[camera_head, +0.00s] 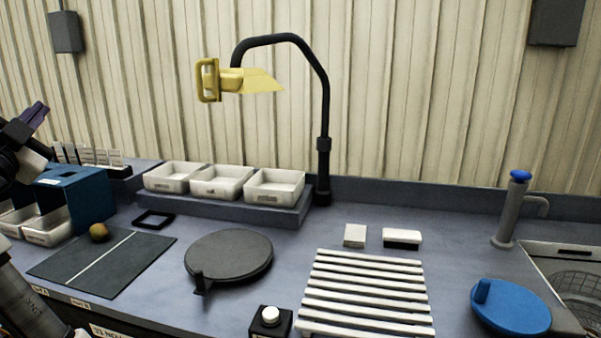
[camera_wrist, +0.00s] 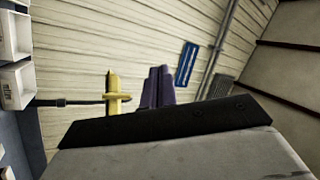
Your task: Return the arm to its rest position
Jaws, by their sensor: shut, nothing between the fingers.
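My gripper (camera_head: 38,114) shows at the left edge of the head view, raised above the bench, with purple fingers pointing up and to the right. In the wrist view its purple fingers (camera_wrist: 157,86) stand side by side against the wall and are shut with nothing between them. My arm links show at the left edge of the head view. The gripper is above and left of the blue box (camera_head: 78,194) and touches nothing that I can see.
A potato (camera_head: 99,232) sits on a dark mat (camera_head: 120,275). White trays (camera_head: 222,182) stand on a raised shelf. A black turntable (camera_head: 229,255), a slatted rack (camera_head: 366,290) and a blue disc (camera_head: 511,307) are on the bench. A yellow lamp (camera_head: 233,80) hangs from a black arm.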

